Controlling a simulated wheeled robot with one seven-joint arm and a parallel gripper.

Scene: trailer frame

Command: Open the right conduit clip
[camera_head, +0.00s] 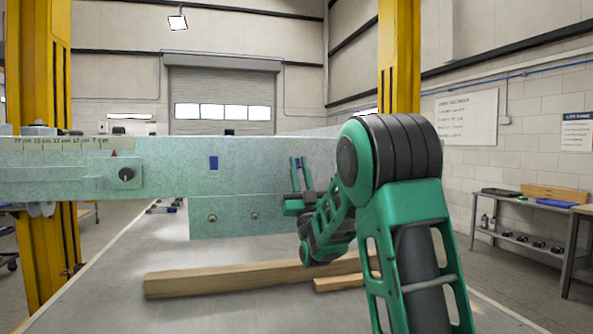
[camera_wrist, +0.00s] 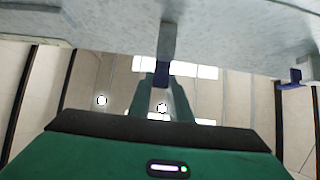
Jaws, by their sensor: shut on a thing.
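My gripper (camera_head: 299,168) is in front of the right part of the pale green-grey beam (camera_head: 150,165) in the head view. In the wrist view its two green fingers (camera_wrist: 163,88) close on a small dark blue clip (camera_wrist: 162,70) at the end of a grey bar under the beam. The clip's far side and its open or shut state cannot be made out. A second blue clip (camera_wrist: 290,78) shows at the right of the wrist view, apart from my gripper.
A lower plate with bolts (camera_head: 235,218) hangs under the beam. Wooden blocks (camera_head: 220,279) lie on the grey surface below. A yellow post (camera_head: 42,100) stands at the left and another (camera_head: 399,55) behind my arm. Shelving (camera_head: 525,215) stands far right.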

